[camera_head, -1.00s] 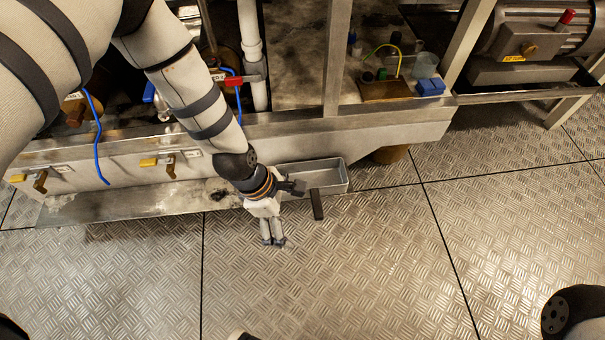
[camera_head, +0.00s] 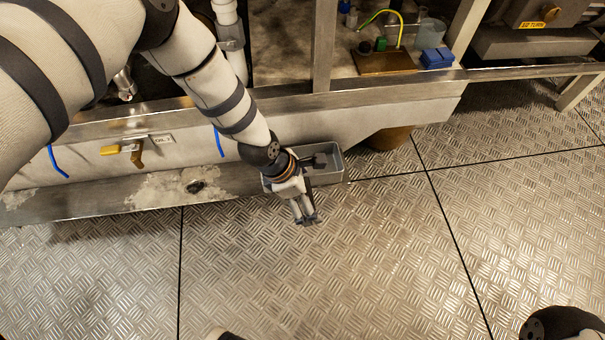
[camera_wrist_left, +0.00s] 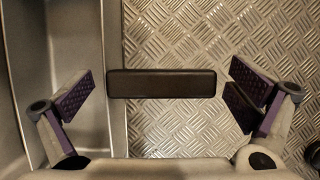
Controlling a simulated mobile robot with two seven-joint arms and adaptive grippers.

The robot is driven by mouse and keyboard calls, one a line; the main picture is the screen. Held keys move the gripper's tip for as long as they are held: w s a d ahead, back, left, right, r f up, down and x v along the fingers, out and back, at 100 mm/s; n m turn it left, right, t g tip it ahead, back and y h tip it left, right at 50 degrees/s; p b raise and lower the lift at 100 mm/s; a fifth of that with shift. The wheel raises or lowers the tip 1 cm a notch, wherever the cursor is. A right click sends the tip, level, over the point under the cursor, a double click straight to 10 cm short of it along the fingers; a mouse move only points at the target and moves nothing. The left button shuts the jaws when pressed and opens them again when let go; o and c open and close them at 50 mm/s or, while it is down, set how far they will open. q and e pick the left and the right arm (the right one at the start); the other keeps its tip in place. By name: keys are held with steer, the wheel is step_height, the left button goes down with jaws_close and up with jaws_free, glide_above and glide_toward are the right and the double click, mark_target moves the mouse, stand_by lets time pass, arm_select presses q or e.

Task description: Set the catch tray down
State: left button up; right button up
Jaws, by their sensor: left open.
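The catch tray (camera_head: 328,172) is a grey, open, shallow box beside the foot of the machine frame. It seems to be at floor level, but its underside is hidden. In the left wrist view its wall (camera_wrist_left: 114,45) runs along the left, and its dark bar handle (camera_wrist_left: 160,83) sticks out to the right above the floor plate. My left gripper (camera_head: 310,221) is over the tray's near side and hides the handle in the head view. In the wrist view the left gripper (camera_wrist_left: 162,95) is open, with fingers beyond both ends of the handle. My right gripper is out of view.
The machine's lower beam (camera_head: 290,122) and a steel post (camera_head: 323,45) stand behind the tray. A yellow valve handle (camera_head: 110,150) and blue tubes are at left. A brown round container (camera_head: 388,138) is under the beam. The diamond-plate floor (camera_head: 330,285) in front is clear.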

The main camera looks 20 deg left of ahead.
arm_select(q)
steer(key=shift+c, duration=0.2)
steer(key=c, duration=1.8)
steer(key=shift+r, duration=0.15)
